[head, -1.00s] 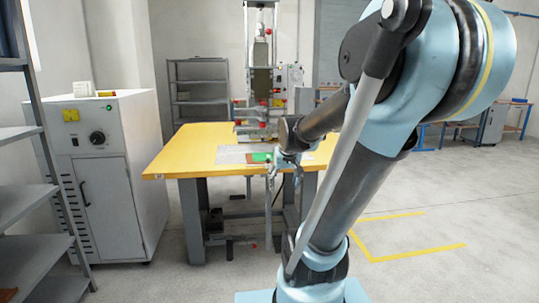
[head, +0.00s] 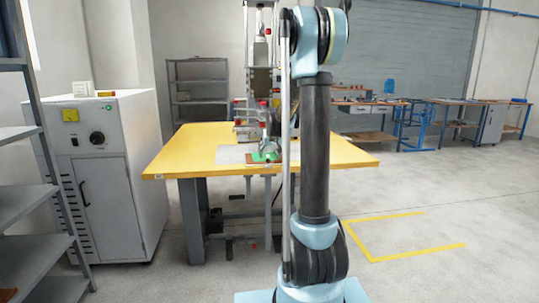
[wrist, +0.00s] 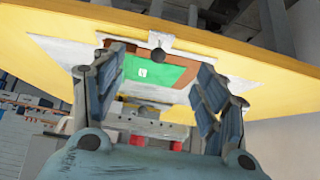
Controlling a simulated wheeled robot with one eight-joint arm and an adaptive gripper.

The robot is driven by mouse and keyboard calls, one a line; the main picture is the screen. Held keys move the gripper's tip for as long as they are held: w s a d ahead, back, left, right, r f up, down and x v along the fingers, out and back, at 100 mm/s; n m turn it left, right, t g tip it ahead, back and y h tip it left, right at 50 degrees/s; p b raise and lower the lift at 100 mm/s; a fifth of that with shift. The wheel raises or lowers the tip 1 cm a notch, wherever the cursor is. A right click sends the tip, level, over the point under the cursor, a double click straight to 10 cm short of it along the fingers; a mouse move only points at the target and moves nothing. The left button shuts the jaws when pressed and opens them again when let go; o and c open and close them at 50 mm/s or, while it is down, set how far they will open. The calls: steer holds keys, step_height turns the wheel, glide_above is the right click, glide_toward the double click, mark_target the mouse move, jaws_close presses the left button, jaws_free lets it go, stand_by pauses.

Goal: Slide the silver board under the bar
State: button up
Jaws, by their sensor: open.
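The silver board (head: 229,153) lies flat on the yellow table, in front of the welding machine. In the wrist view its pale surface (wrist: 60,50) spreads around a brown piece (wrist: 120,86) with a green panel (wrist: 160,72). A pale tab with a dark round knob (wrist: 158,53) sits at its edge. My gripper (wrist: 154,70) is open and empty, its fingers apart on either side of the green panel in the picture. I cannot tell its height above the board. The machine's bar (wrist: 150,126) seems to lie beyond the green panel; its gap is not clear.
The yellow table (head: 185,160) has free room left and right of the board. The welding machine (head: 262,85) stands at its back. A grey cabinet (head: 125,190) is on the left, beside shelves (head: 35,195). Open floor lies to the right.

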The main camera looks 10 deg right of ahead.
mark_target(268, 160)
steer(key=shift+w+r+x, duration=0.15)
steer(key=shift+x, duration=1.75)
steer(key=shift+w+r+x, duration=0.15)
steer(key=shift+w+x, duration=0.05)
steer(key=shift+x, duration=1.7)
steer(key=shift+w+r+x, duration=0.1)
steer(key=shift+w+x, duration=0.05)
steer(key=shift+x, duration=1.75)
steer(key=shift+c, duration=0.3)
steer(key=c, duration=1.2)
steer(key=shift+w, duration=0.1)
steer(key=shift+w+d, duration=0.2)
steer(key=shift+w, duration=0.4)
steer(key=shift+w+d, duration=0.15)
steer(key=shift+w, duration=0.55)
